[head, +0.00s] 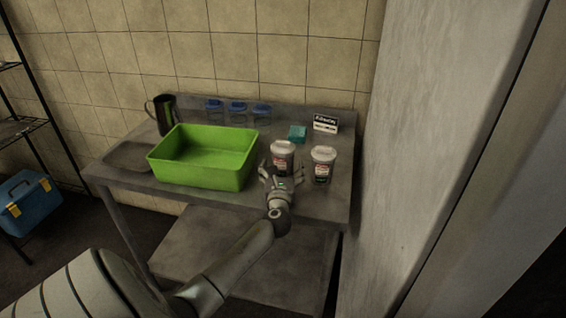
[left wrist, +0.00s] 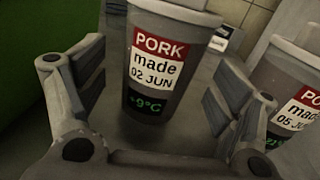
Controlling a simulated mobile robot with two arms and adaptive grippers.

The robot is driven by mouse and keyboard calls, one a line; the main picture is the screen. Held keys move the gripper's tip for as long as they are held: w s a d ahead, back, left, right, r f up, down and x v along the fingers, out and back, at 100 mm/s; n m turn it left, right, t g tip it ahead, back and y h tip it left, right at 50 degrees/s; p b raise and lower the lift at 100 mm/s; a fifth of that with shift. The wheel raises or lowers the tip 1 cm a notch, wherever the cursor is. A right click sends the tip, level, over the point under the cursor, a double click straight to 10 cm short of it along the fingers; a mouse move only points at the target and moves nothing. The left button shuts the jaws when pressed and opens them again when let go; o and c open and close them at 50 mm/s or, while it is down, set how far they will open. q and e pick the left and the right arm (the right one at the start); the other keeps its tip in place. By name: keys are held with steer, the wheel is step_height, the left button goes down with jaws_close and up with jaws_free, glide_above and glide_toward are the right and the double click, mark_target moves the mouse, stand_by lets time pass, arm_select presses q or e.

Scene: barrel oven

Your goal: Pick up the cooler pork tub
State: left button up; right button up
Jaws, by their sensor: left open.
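Two grey tubs with pale lids stand side by side on the metal table. The left tub (head: 283,160) reads "PORK made 02 JUN" and "+9°C" on its label in the left wrist view (left wrist: 165,60). The right tub (head: 322,165) reads "PORK made 05 JUN" in the left wrist view (left wrist: 285,95); its green temperature reading is partly hidden by my finger. My left gripper (head: 282,172) is open in front of the left tub, its fingers to either side of that tub. I cannot tell whether they touch it. My right gripper is not in view.
A green bin (head: 205,170) stands just left of the gripper. Behind are a dark jug (head: 164,114), blue-lidded containers (head: 238,112), a teal box (head: 297,133) and a small sign (head: 325,123). A wall (head: 430,150) closes the right side.

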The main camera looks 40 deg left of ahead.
arm_select(q)
steer(key=shift+w+a, duration=0.45)
steer(key=shift+w, duration=0.15)
steer(key=shift+s, duration=0.1)
steer(key=shift+c, duration=0.5)
steer(key=c, duration=1.2)
steer(key=shift+c, duration=1)
steer(key=shift+r, duration=0.1)
